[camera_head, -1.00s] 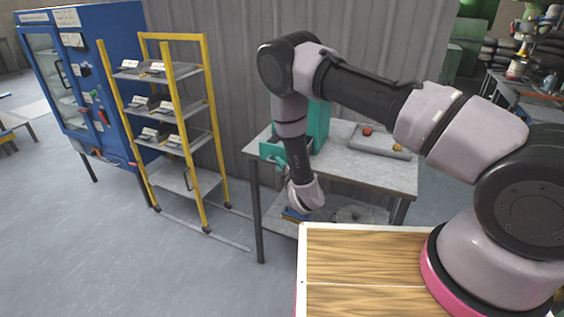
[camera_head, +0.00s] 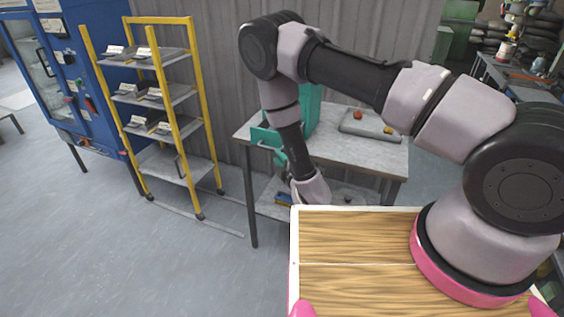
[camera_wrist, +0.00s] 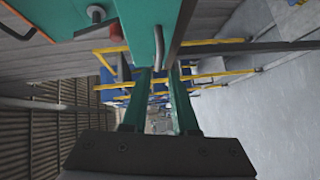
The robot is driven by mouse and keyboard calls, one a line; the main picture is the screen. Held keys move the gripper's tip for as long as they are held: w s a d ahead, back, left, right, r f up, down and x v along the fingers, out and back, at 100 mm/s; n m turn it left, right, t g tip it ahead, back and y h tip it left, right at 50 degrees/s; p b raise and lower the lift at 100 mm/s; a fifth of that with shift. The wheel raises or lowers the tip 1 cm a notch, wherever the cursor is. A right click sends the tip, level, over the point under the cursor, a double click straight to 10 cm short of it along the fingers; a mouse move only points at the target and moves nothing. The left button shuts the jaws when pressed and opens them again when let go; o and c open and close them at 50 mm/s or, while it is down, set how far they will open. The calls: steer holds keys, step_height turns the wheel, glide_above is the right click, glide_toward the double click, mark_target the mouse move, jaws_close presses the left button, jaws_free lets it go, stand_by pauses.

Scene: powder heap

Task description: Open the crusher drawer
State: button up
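The teal crusher (camera_head: 303,112) stands on the grey table (camera_head: 345,150). Its teal drawer (camera_head: 267,136) juts out on the left side in the head view. In the wrist view a teal panel (camera_wrist: 142,38) with a grey metal handle (camera_wrist: 158,46) is just ahead of my gripper (camera_wrist: 160,72). My gripper's two teal fingers are apart, with a clear gap between them. The handle lies in line with this gap; I cannot tell whether the fingertips reach around it. In the head view the gripper is small, beside the drawer and partly hidden by my wrist.
A yellow shelf rack (camera_head: 172,107) with several small trays stands left of the table. A blue cabinet (camera_head: 90,75) is behind it. A grey tray (camera_head: 366,128) with a red and a yellow item lies on the table. The floor at front left is clear.

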steer(key=shift+v, duration=1.45)
steer(key=w+d+r+m+g+h, duration=0.15)
steer(key=w+d+r+m, duration=0.35)
steer(key=r, duration=0.5)
steer(key=w+d+r+m+h, duration=0.35)
steer(key=r+m, duration=0.35)
steer(key=r, duration=0.3)
steer(key=w+d+r+m+g+h, duration=0.1)
steer(key=w+d+r+m, duration=0.2)
steer(key=d+r+m, duration=0.5)
steer(key=s+d+r+g, duration=0.2)
steer(key=s+r, duration=0.3)
steer(key=r, duration=0.5)
steer(key=s+d+r+m+g, duration=0.1)
steer(key=s+d+r+m, duration=0.1)
steer(key=s, duration=0.6)
steer(key=s+d+r+m+g, duration=0.1)
steer(key=s+d+r, duration=0.3)
steer(key=s, duration=0.5)
steer(key=s+d+r+m+g, duration=0.1)
steer(key=s+d+r+m, duration=0.1)
steer(key=s, duration=0.6)
step_height(320, 180, up, 2)
steer(key=shift+s+d+r+m+y, duration=0.1)
steer(key=shift+s+d+m+y, duration=0.2)
steer(key=shift+d+m+y, duration=0.15)
